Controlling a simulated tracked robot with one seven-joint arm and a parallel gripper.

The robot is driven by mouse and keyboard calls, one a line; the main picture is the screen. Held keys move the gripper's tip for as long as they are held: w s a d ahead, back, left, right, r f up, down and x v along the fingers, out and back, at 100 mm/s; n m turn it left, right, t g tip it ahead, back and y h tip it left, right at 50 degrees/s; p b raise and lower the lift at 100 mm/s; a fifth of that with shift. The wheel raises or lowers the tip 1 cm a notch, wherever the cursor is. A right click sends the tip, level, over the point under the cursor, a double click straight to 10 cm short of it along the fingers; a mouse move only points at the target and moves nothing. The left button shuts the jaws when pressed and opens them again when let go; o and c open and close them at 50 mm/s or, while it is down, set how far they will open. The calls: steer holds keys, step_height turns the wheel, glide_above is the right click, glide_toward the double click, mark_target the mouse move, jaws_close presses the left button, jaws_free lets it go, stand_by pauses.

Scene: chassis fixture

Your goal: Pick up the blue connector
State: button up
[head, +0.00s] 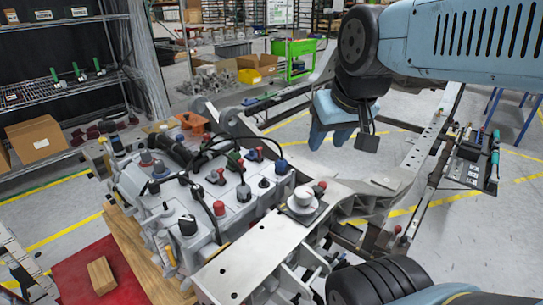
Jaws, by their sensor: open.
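A connector with a blue top (281,168) stands upright on the light grey engine-like block in the middle of the head view. Connectors with red, green and black tops stand around it, and black cables run close by on its left. My gripper (368,141) hangs from the arm at upper right, above the frame rails. It is open, with nothing seen in it, and is apart from the blue connector, to its right and higher in the picture. Its fingers show only in part.
The metal chassis frame (260,248) runs from the front toward the upper right. A white round part (303,200) stands on a plate beside the connectors. Shelves with a cardboard box (37,140) are at left. A tool tray (470,160) hangs at right.

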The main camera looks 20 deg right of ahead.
steer(key=shift+w, duration=0.15)
steer(key=shift+o, duration=0.3)
steer(key=shift+o, duration=0.8)
steer(key=shift+w+r, duration=0.1)
steer(key=shift+w, duration=0.05)
steer(key=shift+o, duration=0.8)
steer(key=shift+w, duration=0.3)
steer(key=shift+o, duration=0.2)
steer(key=w+f+m+g, duration=0.2)
steer(key=w+m, duration=0.4)
steer(key=w, duration=0.7)
steer(key=shift+w+d+g+y, duration=0.25)
steer(key=shift+w+g+y, duration=0.15)
steer(key=shift+g, duration=0.2)
steer(key=m+g, duration=0.2)
steer(key=m, duration=0.3)
glide_above(282, 163)
steer(key=w, duration=0.1)
step_height(282, 163, down, 8)
steer(key=shift+h, duration=0.4)
steer(key=f, duration=1.4)
steer(key=shift+w+d, duration=0.25)
steer(key=shift+w, duration=0.1)
